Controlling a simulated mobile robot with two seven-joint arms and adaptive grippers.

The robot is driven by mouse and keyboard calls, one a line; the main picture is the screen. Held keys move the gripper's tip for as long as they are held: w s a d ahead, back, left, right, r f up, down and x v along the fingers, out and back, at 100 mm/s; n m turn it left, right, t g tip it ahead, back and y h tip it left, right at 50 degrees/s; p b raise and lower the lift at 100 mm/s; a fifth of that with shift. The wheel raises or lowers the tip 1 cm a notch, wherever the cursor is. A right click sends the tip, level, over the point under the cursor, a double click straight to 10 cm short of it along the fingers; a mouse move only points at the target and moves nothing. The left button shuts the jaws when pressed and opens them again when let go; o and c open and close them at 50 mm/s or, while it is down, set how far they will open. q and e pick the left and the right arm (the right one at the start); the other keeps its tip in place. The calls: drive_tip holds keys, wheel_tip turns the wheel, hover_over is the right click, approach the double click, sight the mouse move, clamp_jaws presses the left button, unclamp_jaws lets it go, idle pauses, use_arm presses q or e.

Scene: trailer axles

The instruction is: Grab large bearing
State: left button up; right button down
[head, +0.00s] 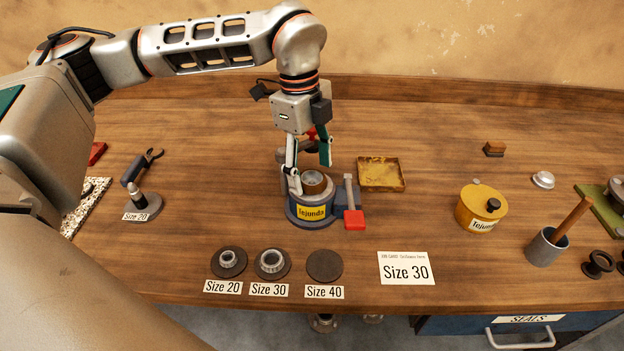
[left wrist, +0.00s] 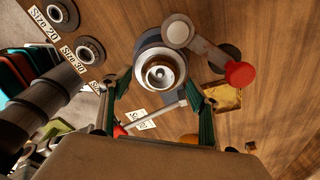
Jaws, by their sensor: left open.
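A metallic bearing (head: 313,178) sits in the top opening of a round blue-grey device (head: 297,215) with a yellow label reading "fejunda". My left gripper (head: 309,172) points down over the device, open. One finger is near the bearing's left side, the other behind it to the right. In the left wrist view the fingertips (left wrist: 155,84) are on either side of the bearing; contact cannot be told. My right gripper is not in view.
Bearings sit on the Size 20 pad (head: 229,262) and Size 30 pad (head: 272,263); the Size 40 pad (head: 324,266) is empty. A red-ended lever (head: 353,215) is beside the device. A yellow tray (head: 381,174), Size 30 card (head: 406,268) and yellow pot (head: 480,210) are to the right.

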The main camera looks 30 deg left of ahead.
use_arm(q)
drive_tip(key=shift+f, duration=0.55)
drive_tip(key=c, duration=1.4)
drive_tip(key=shift+c, duration=0.6)
drive_tip(key=shift+r, duration=0.2)
